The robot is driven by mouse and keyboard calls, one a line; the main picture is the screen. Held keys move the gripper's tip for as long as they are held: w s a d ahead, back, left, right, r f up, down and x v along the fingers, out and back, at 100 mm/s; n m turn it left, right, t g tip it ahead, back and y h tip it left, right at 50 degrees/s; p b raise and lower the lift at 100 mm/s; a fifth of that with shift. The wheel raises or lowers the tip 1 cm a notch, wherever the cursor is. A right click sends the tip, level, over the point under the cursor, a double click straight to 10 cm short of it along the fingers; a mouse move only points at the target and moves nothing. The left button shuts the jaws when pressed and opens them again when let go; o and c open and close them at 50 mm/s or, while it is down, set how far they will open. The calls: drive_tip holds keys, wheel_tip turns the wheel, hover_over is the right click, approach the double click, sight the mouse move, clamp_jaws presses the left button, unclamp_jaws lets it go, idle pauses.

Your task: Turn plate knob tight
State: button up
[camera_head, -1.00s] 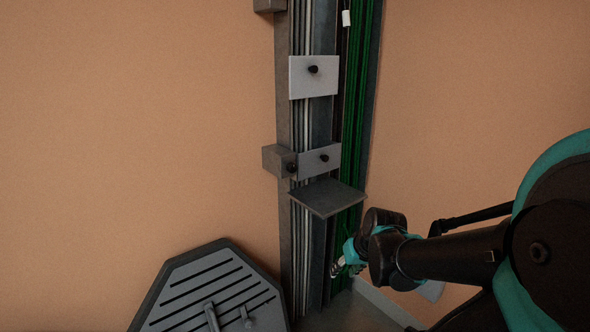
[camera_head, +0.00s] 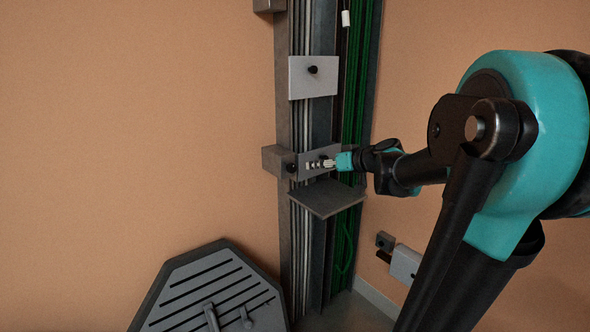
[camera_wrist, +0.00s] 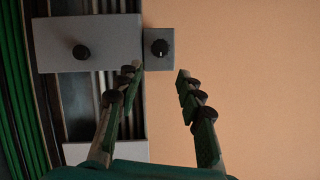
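In the head view the lower grey plate (camera_head: 333,152) sits on the upright column, with its black knob hidden or nearly hidden by my gripper. In the wrist view that plate (camera_wrist: 110,30) carries a round black knob (camera_wrist: 81,52). Beside it a block (camera_wrist: 148,62) carries a black knob with a pale mark (camera_wrist: 159,47). The block knob also shows in the head view (camera_head: 291,168). My gripper (camera_wrist: 156,72) is open and empty. Its fingertips point towards the block knob, which appears just beyond them. The plate knob is left of both fingers.
An upper plate (camera_head: 313,79) with a black knob is higher on the column. A grey ledge (camera_head: 326,199) juts out just below my gripper. Green cables (camera_head: 345,245) run down the column's right side. A slotted panel (camera_head: 215,290) stands lower left. Wall left of the column is bare.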

sight(294, 168)
drive_tip(key=x, duration=1.2)
drive_tip(key=shift+w+a+f, duration=0.1)
drive_tip(key=shift+w, duration=0.05)
drive_tip(key=shift+c, duration=0.6)
clamp_jaws()
